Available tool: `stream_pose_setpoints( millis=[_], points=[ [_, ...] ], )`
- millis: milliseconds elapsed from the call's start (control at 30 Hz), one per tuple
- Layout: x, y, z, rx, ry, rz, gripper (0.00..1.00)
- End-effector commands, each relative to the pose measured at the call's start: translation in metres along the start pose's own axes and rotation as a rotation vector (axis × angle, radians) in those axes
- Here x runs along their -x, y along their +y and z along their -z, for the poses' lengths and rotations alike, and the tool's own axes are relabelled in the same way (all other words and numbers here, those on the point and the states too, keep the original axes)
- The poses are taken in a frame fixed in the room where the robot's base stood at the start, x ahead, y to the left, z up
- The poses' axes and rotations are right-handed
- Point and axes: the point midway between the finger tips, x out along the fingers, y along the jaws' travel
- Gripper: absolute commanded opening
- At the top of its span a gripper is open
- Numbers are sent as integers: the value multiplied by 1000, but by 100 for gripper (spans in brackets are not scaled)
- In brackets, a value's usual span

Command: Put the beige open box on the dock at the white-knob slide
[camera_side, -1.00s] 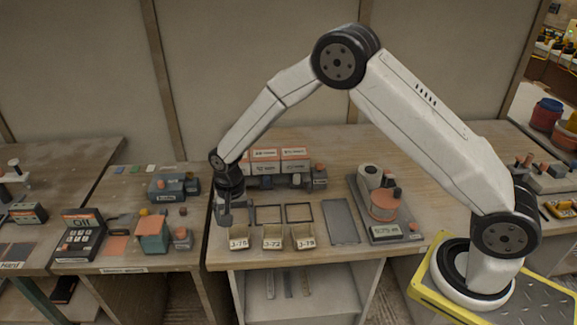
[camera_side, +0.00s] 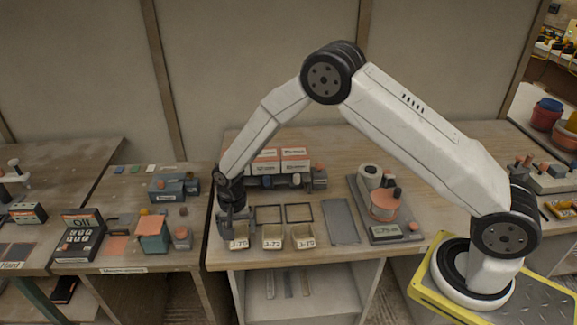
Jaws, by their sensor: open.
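Three beige open boxes with labels stand in a row along the front edge of the middle bench: the left box (camera_side: 239,243), the middle box (camera_side: 272,241) and the right box (camera_side: 303,241). My gripper (camera_side: 234,228) is open and points down at the left box, partly covering its back. I cannot tell whether the fingers touch it. Behind the other boxes are two dark-rimmed frames, a middle frame (camera_side: 269,214) and a right frame (camera_side: 300,213), which look like docks. My gripper hides the area left of them. I cannot make out a white slide knob.
White-and-orange boxes (camera_side: 295,158) and grey devices stand behind the frames. A dark flat plate (camera_side: 341,221) and a grey unit with a display (camera_side: 384,213) lie to the right. A teal-and-orange block (camera_side: 152,235) stands on the left bench.

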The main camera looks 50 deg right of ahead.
Motion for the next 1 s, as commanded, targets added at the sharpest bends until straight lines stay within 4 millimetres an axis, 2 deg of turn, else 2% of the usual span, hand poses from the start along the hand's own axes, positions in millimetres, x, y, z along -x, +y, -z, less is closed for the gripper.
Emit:
stream_pose_setpoints(
  millis=[100,333,900,933,1000],
  points=[
    [-15,2,-1,0,-3,-3,100],
    [-34,1,0,0,-1,-1,100],
    [-37,1,0,0,0,-1,100],
    [-37,1,0,0,0,-1,94],
    [-37,1,0,0,0,-1,71]
  ],
)
